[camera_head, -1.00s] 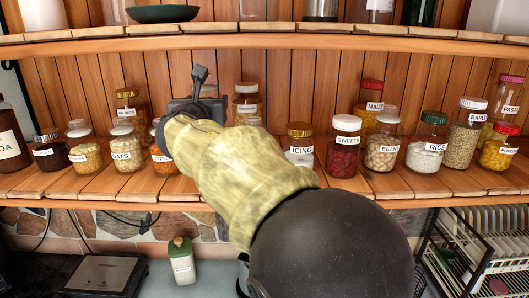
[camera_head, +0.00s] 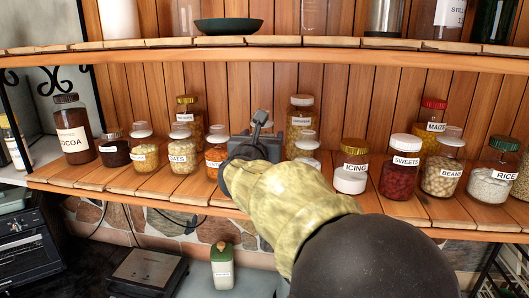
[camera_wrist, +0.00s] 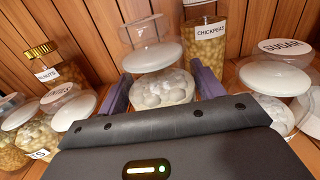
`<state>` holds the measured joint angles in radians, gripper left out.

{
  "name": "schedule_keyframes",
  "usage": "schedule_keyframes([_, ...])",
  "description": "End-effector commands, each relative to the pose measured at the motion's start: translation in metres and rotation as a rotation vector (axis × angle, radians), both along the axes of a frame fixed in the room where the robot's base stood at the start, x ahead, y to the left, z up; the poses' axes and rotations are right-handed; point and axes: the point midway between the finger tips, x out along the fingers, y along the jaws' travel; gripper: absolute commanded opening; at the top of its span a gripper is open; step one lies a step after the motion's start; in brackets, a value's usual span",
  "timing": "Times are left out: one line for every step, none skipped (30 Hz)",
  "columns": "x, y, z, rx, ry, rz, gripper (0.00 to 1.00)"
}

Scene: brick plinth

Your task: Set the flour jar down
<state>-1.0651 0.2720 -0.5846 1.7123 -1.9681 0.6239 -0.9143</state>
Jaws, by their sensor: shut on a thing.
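My gripper (camera_wrist: 163,92) is shut on a clear jar (camera_wrist: 161,92) with a pale lid and whitish, lumpy-looking contents, one dark finger on each side. This is taken to be the flour jar; its label does not show. In the head view my gripper (camera_head: 250,150) is over the middle shelf (camera_head: 150,183), between an orange-filled jar (camera_head: 216,150) and the sugar jar (camera_wrist: 275,80). The held jar is hidden there behind my gripper and wrist. I cannot tell whether its base touches the shelf.
A chickpeas jar (camera_wrist: 204,45) stands close behind the held jar. The walnuts jar (camera_head: 189,115) is behind to the left. Oats (camera_head: 184,155), icing (camera_head: 352,170) and sweets (camera_head: 400,170) jars line the shelf. The upper shelf (camera_head: 160,44) overhangs the row.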

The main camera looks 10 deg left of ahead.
Motion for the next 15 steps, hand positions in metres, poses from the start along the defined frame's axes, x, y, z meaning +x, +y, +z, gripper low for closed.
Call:
schedule_keyframes([0.000,0.000,0.001,0.001,-0.004,-0.001,0.00])
schedule_keyframes([0.000,0.000,0.001,0.002,-0.004,-0.001,0.00])
schedule_keyframes([0.000,0.000,0.001,0.002,-0.004,-0.001,0.00])
schedule_keyframes([0.000,0.000,0.002,0.002,-0.004,-0.001,0.00])
schedule_keyframes([0.000,0.000,0.002,0.002,-0.004,-0.001,0.00])
schedule_keyframes([0.000,0.000,0.002,0.002,-0.004,-0.001,0.00])
schedule_keyframes([0.000,0.000,0.002,0.002,-0.004,-0.001,0.00])
schedule_keyframes([0.000,0.000,0.001,0.002,-0.004,-0.001,0.00])
schedule_keyframes([0.000,0.000,0.000,0.001,-0.004,-0.001,0.00])
schedule_keyframes([0.000,0.000,-0.002,0.000,-0.003,-0.001,0.00])
schedule_keyframes([0.000,0.000,-0.004,-0.001,-0.003,-0.001,0.00])
schedule_keyframes([0.000,0.000,-0.009,-0.001,-0.003,-0.001,0.00])
schedule_keyframes([0.000,0.000,-0.012,-0.003,-0.002,0.000,0.00])
schedule_keyframes([0.000,0.000,-0.016,-0.003,-0.001,-0.001,0.00])
schedule_keyframes([0.000,0.000,-0.021,-0.003,-0.002,-0.001,0.00])
